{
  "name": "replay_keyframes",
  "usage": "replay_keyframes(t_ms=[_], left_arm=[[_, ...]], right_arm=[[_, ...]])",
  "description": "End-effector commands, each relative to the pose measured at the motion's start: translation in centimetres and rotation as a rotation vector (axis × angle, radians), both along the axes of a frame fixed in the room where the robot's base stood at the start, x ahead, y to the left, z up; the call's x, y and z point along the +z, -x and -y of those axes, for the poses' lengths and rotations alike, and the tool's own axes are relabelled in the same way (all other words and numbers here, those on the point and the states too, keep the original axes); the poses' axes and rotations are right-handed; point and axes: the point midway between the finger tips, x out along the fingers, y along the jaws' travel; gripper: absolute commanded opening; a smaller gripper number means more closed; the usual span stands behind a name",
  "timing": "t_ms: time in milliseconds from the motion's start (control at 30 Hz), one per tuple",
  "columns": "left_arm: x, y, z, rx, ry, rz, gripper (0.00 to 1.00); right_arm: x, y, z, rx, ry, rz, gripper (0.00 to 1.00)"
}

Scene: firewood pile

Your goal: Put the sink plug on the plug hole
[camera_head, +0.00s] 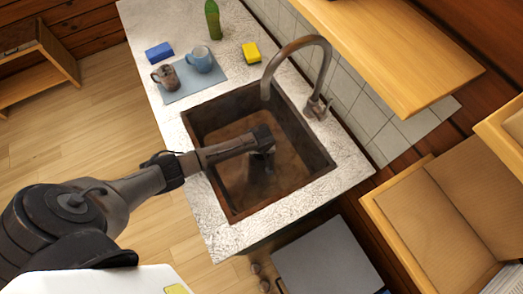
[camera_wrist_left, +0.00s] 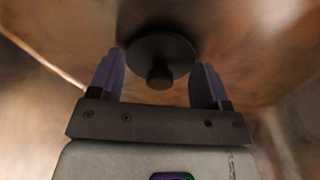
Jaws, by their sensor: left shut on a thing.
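My left gripper (camera_head: 262,152) reaches down into the brown, worn sink (camera_head: 228,196) from the left. In the left wrist view the gripper (camera_wrist_left: 158,68) is shut on the sink plug (camera_wrist_left: 160,52), a dark round disc with a small knob, which sits between the two purple-grey fingers. A dark patch (camera_wrist_left: 150,14) shows on the basin floor just behind the plug; I cannot tell whether it is the plug hole or a shadow. In the head view the gripper hides the plug and the middle of the basin floor. My right gripper is not in view.
A curved metal faucet (camera_head: 300,50) stands at the basin's back edge. On the white counter (camera_head: 160,95) are a blue sponge (camera_head: 159,53), a yellow sponge (camera_head: 251,53), a green bottle (camera_head: 213,20), and a blue mat (camera_head: 190,90) with two mugs. The basin walls surround the gripper.

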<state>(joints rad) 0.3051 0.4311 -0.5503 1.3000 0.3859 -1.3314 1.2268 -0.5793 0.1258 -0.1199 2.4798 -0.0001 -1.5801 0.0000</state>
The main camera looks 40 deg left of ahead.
Motion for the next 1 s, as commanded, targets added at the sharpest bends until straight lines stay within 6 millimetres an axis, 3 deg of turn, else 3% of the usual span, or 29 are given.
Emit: replay_keyframes(t_ms=[167, 200, 467, 767, 1000], left_arm=[[-0.3, 0.0, 0.0, 0.0, 0.0, 0.0, 0.48], [-0.3, 0.0, 0.0, 0.0, 0.0, 0.0, 0.72], [-0.3, 0.0, 0.0, 0.0, 0.0, 0.0, 0.96], [0.1, 0.0, 0.0, 0.0, -0.001, 0.001, 0.96], [3.7, 0.3, 0.3, 0.0, 0.001, 0.004, 0.96]], right_arm=[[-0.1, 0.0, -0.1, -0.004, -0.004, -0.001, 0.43], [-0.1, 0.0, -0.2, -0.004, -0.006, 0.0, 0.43], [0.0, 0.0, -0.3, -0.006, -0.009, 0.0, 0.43], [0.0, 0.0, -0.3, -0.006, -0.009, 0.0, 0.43], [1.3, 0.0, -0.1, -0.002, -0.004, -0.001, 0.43]])
